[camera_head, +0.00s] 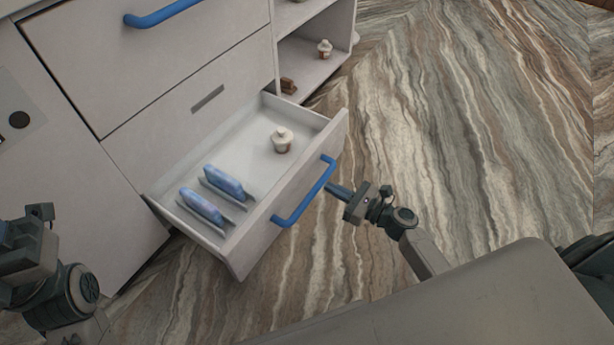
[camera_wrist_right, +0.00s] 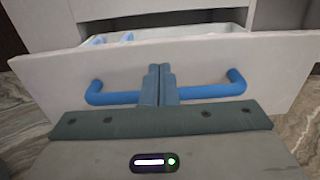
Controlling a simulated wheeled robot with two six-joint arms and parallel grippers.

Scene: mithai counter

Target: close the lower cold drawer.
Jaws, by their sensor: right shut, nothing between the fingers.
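The lower cold drawer (camera_head: 318,142) is pulled well out of the white cabinet, with a blue bar handle (camera_head: 303,195) on its front. The drawer front (camera_wrist_right: 230,65) fills much of the right wrist view, with the blue handle (camera_wrist_right: 113,97) crossing it. My right gripper (camera_head: 332,187) is shut and empty, its fingertips (camera_wrist_right: 160,84) pointing at the middle of the handle. Whether they touch it I cannot tell. My left gripper (camera_head: 30,232) is at the left edge; its fingertips are not clearly shown.
Above is a closed drawer with a blue handle (camera_head: 163,13). An open shelf (camera_head: 315,75) at right holds small items.

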